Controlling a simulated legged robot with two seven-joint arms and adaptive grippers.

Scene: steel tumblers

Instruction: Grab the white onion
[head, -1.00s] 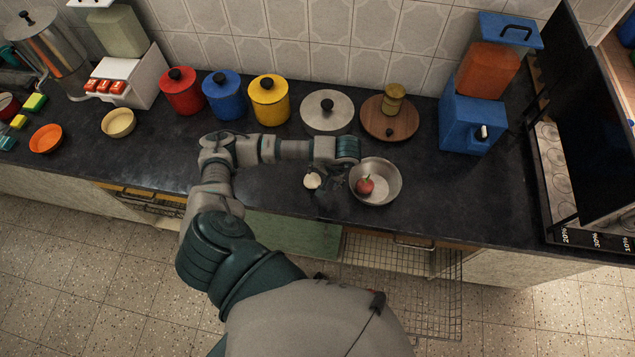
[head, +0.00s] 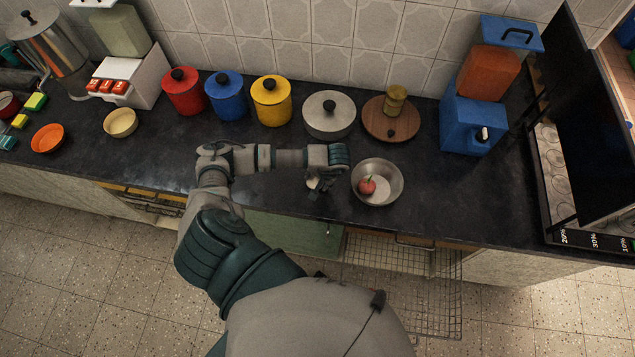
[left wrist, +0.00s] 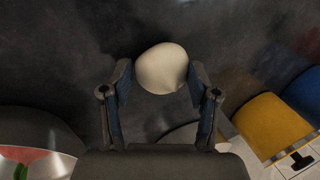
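The white onion (head: 312,183) is a small pale round thing on the dark counter, left of the metal bowl, partly hidden by my left gripper (head: 321,184) in the head view. In the left wrist view the onion (left wrist: 162,67) sits between the tips of my left gripper (left wrist: 160,80). The two fingers are spread, one on each side of it. The onion's edges come very close to both fingers; I cannot tell whether either touches. My right gripper is in neither view.
A metal bowl (head: 388,193) with a red radish-like vegetable (head: 367,185) stands just right of the gripper. Behind are a lidded steel pot (head: 328,122), a wooden board (head: 402,128) and yellow (head: 272,105), blue (head: 228,104) and red (head: 184,100) canisters.

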